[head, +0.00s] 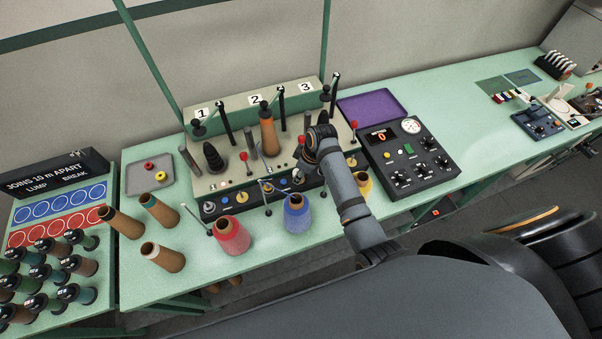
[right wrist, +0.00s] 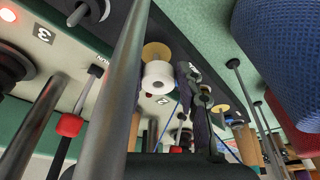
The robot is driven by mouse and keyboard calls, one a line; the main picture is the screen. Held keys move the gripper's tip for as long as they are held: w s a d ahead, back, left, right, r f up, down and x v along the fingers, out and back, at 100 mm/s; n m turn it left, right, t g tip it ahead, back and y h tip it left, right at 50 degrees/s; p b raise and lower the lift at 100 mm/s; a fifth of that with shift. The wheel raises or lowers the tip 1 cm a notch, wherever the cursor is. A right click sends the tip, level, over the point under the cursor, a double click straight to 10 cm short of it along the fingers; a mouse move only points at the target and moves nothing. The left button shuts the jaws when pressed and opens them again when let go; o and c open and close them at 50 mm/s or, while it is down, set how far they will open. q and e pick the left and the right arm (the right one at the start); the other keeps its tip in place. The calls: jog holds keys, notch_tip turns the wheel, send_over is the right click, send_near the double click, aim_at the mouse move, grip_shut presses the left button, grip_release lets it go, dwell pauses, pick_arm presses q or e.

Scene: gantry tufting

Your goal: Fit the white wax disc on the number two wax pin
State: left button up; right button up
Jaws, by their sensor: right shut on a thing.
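The white wax disc (right wrist: 157,82), a short white cylinder with a centre hole, shows in the right wrist view beside the dark fingers of my right gripper (right wrist: 184,80). The gripper is shut on it. A tan round plate (right wrist: 155,50) shows just beyond the disc; I cannot tell whether they touch. In the head view my right gripper (head: 306,166) is low over the front of the machine, right of the number two label (head: 255,99). The number two wax pin cannot be made out clearly, and whether the disc is around it cannot be told. My left gripper is out of view.
Close around the gripper are grey posts (right wrist: 110,90) and red-knobbed levers (right wrist: 68,123). Blue (head: 297,215), red (head: 231,237) and yellow (head: 364,184) cones stand in front. A control box (head: 408,158) is to the right. A grey tray (head: 136,177) stands left.

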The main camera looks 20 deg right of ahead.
jog(key=shift+s+a+f, duration=0.15)
jog(key=shift+s+f, duration=0.05)
jog(key=shift+f, duration=0.1)
jog(key=o, duration=0.8)
jog(key=shift+o, duration=1.4)
jog(key=shift+w+f, duration=0.1)
jog(key=shift+w, duration=0.15)
jog(key=shift+o, duration=0.7)
jog(key=shift+w, duration=0.1)
jog(key=shift+w+r, duration=0.1)
jog(key=shift+r, duration=0.15)
jog(key=v, duration=1.1)
jog(key=shift+r, duration=0.25)
